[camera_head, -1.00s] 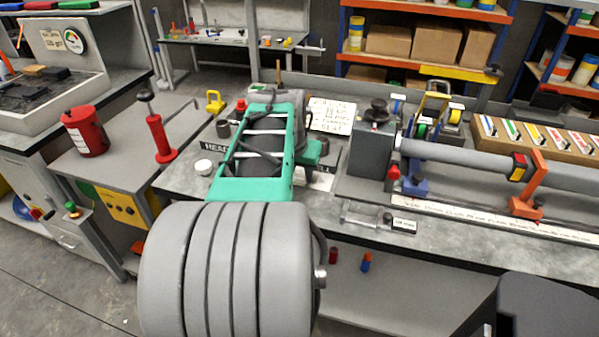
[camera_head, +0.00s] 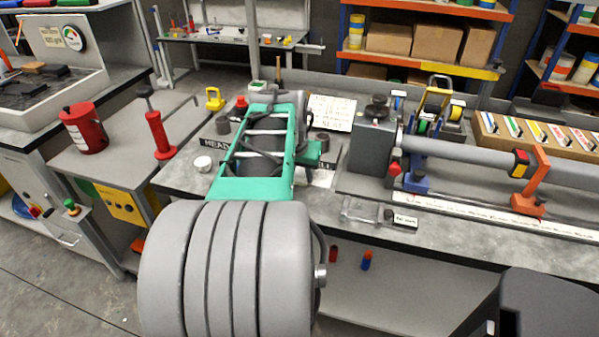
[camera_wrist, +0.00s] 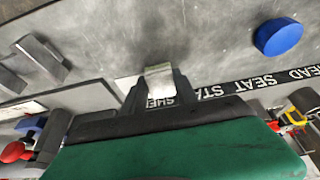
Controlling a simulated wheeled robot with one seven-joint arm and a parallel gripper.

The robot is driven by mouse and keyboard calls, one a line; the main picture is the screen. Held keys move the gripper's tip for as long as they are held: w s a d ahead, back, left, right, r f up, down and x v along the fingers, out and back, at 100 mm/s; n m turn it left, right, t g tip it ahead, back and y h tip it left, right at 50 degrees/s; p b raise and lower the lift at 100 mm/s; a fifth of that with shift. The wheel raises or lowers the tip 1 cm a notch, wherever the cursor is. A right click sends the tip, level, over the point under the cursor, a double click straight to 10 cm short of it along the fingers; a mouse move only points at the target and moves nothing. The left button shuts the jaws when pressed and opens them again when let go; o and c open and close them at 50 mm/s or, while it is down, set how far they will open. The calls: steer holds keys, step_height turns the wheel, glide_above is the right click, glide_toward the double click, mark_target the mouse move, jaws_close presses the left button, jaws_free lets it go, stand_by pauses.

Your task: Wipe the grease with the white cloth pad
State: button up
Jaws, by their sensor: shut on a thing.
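My gripper (camera_wrist: 158,92) shows in the wrist view, its dark fingers shut on a small whitish piece, which looks like the white cloth pad (camera_wrist: 160,78). The piece is over the grey bench top (camera_wrist: 215,35), at the edge of a black lettered strip (camera_wrist: 250,83). I cannot tell whether it touches the bench. In the head view my green and grey arm hides the gripper and pad. I cannot make out a grease patch for certain in either view; the bench shows only faint pale marks and scuffs.
A blue disc (camera_wrist: 278,37) lies near the strip. Grey metal blocks (camera_wrist: 40,58) are at the wrist view's left. In the head view, a grey bar fixture (camera_head: 470,152) fills the bench's right; a red can (camera_head: 83,128) and red pump (camera_head: 158,135) stand left.

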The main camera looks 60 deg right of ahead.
mark_target(324, 185)
steer(key=shift+s+d+r, duration=0.1)
steer(key=shift+s+d, duration=0.05)
steer(key=shift+s, duration=0.6)
steer(key=shift+s+d, duration=0.1)
steer(key=shift+s, duration=0.6)
steer(key=shift+s+d+f+b, duration=0.1)
steer(key=shift+s+b, duration=0.15)
steer(key=shift+s, duration=0.5)
steer(key=shift+s+d+f+b, duration=0.1)
steer(key=shift+s+b, duration=0.1)
steer(key=shift+s, duration=0.5)
steer(key=shift+w+a, duration=0.15)
steer(key=shift+w, duration=0.85)
steer(key=shift+w+a, duration=0.2)
steer(key=shift+w, duration=0.8)
steer(key=shift+w+a, duration=0.15)
steer(key=shift+w, duration=0.85)
steer(key=shift+s+d, duration=0.25)
steer(key=shift+s, duration=1.3)
steer(key=shift+s+d, duration=0.2)
steer(key=shift+s, duration=1.3)
step_height(324, 185, up, 7)
steer(key=p, duration=0.4)
